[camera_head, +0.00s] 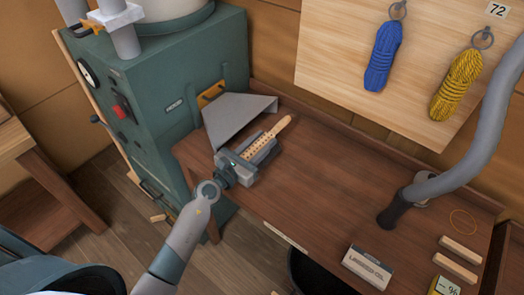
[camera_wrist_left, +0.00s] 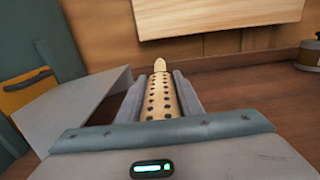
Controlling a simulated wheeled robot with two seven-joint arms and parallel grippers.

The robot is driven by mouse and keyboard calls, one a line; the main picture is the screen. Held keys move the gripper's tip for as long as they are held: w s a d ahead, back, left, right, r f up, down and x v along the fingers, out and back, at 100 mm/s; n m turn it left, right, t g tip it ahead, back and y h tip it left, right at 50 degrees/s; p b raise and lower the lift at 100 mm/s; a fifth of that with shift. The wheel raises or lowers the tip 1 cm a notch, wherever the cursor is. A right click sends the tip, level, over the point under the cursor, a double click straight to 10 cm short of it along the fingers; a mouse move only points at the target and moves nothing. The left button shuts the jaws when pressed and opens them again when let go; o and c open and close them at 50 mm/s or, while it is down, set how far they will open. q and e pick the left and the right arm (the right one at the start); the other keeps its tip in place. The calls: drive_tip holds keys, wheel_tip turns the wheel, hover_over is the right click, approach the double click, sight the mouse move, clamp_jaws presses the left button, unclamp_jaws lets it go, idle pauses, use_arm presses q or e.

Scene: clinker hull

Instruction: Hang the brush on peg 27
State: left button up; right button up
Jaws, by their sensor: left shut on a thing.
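The brush (camera_head: 269,137) is pale wood with rows of dark dots and a narrow handle end. My left gripper (camera_head: 253,151) is shut on it above the left part of the bench. In the left wrist view the brush (camera_wrist_left: 160,98) lies lengthwise between the two grey fingers, its handle pointing away from me. A pale peg board (camera_head: 430,65) is on the wall at upper right. Its only number in view is a 72 tag (camera_head: 497,10); no peg marked 27 shows. My right gripper is not in view.
A blue rope coil (camera_head: 383,55) and a yellow one (camera_head: 457,84) hang on the board. A green machine (camera_head: 160,90) with a grey chute (camera_head: 232,112) stands left. A grey hose (camera_head: 470,165), a linseed oil tin (camera_head: 366,266) and wooden blocks (camera_head: 460,250) are right. The bench middle (camera_head: 325,190) is clear.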

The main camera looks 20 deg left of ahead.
use_arm(q)
drive_tip(key=shift+f, duration=0.25)
drive_tip(key=shift+f+b, duration=0.9)
drive_tip(key=shift+f, duration=0.55)
drive_tip(key=shift+f, duration=0.2)
drive_tip(key=o, duration=1.1)
